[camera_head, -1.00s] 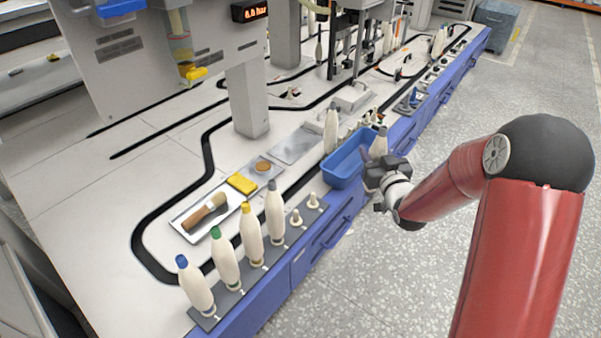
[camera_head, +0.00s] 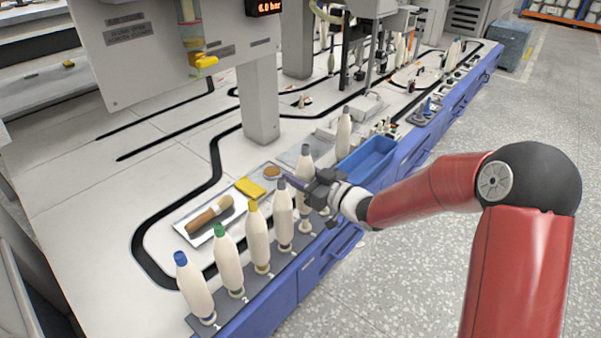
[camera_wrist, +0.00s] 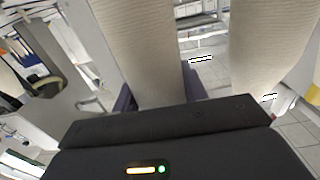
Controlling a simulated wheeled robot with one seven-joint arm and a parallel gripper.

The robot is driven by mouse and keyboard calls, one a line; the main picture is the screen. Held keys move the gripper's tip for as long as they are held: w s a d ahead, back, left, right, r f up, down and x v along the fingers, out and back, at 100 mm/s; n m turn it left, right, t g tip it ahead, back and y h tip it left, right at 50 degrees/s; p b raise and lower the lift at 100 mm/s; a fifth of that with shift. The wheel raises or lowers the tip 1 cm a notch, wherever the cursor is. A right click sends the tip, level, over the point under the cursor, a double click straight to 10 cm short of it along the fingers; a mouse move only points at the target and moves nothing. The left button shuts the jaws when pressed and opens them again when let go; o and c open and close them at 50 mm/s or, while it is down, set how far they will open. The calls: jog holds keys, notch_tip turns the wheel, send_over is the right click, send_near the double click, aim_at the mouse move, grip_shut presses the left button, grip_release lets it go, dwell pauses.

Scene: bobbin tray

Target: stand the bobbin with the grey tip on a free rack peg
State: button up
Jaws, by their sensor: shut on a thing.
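My gripper (camera_head: 304,184) is shut around the middle of a cream bobbin with a grey tip (camera_head: 305,160). The bobbin is upright over the rack (camera_head: 258,292), in line with the peg (camera_head: 305,226) just beyond the rack's fourth bobbin. I cannot tell whether its lower end touches that peg. In the wrist view the held bobbin (camera_wrist: 140,45) stands between the dark fingers. Standing on the rack are bobbins with a blue tip (camera_head: 195,287), a green tip (camera_head: 229,262), a yellow tip (camera_head: 258,238) and another grey tip (camera_head: 283,218). The far end of the rack is partly hidden by my gripper.
The blue bin (camera_head: 368,160) is behind my gripper, with another bobbin (camera_head: 343,134) standing beside it. A tray (camera_head: 186,224) with a brown roll and a yellow block (camera_head: 250,188) lie left of the rack. The neighbouring grey-tipped bobbin is close to my fingers.

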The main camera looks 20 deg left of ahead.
jog(key=shift+f+b, duration=0.85)
jog(key=shift+f, duration=0.75)
jog(key=shift+d+f+b, duration=0.1)
jog(key=shift+f+b, duration=0.3)
jog(key=shift+f, duration=0.15)
dwell(0.4)
jog(key=o, duration=0.7)
jog(key=shift+o, duration=0.2)
jog(key=shift+d, duration=0.1)
jog(key=p+v, duration=0.1)
jog(key=v, duration=0.9)
jog(key=shift+s+d, duration=0.2)
jog(key=shift+d, duration=0.15)
